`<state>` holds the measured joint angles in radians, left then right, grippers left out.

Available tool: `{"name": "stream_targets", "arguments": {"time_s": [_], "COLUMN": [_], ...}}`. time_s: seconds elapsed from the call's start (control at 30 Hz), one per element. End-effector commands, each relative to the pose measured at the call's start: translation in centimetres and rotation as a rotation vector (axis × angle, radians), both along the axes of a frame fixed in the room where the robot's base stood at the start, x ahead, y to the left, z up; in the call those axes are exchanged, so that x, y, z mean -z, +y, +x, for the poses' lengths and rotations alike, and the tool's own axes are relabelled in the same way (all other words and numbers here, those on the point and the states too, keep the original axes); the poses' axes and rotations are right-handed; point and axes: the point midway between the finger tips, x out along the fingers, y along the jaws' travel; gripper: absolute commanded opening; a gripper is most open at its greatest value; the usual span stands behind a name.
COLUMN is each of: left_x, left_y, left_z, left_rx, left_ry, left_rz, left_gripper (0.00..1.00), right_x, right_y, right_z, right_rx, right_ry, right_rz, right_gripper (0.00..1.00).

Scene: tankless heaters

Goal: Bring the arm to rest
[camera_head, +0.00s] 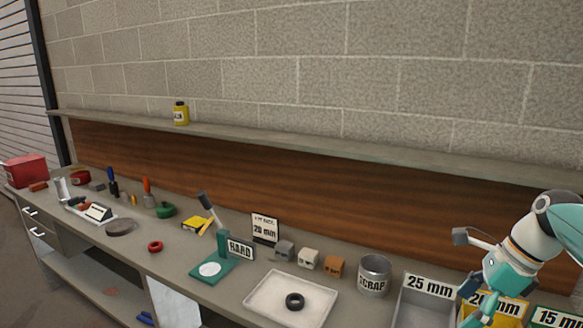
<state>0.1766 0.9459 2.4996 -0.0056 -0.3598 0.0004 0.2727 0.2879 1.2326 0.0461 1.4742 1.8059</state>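My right arm comes in from the right edge, and its teal and white gripper (466,279) is over the labelled bins at the right end of the bench. One grey finger sticks out to the left and the other side reaches down toward the bins, so it looks open. I see nothing held between the fingers. My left gripper is not in view.
The bench holds a white tray (262,298) with a black ring (294,301), a SCRAP can (375,274), a 25 mm bin (425,307), a green HARD tester (212,269) and several small blocks.

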Motion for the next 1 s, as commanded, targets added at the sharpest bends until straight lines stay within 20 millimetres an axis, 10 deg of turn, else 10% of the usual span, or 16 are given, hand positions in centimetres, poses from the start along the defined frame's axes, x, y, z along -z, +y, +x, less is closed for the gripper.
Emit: {"name": "stream_targets", "arguments": {"time_s": [0.37, 0.57, 0.8, 1.0], "left_x": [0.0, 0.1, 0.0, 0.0], "left_y": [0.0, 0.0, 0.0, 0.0], "left_z": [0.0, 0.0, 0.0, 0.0], "left_rx": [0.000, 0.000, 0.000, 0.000], "left_ry": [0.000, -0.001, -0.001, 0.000], "left_rz": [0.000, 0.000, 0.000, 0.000], "left_gripper": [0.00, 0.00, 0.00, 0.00], "right_x": [10.3, 19.4, 33.7, 40.9], "right_y": [5.5, 10.0, 17.7, 22.1], "right_z": [-0.8, -2.9, -11.1, -20.0], "right_rx": [-0.123, -0.264, -0.676, -1.131], "right_ry": [0.244, 0.344, 0.296, 0.042], "right_rz": [0.064, 0.094, 0.145, 0.154], "right_gripper": [0.86, 0.86, 0.86, 0.86]}}
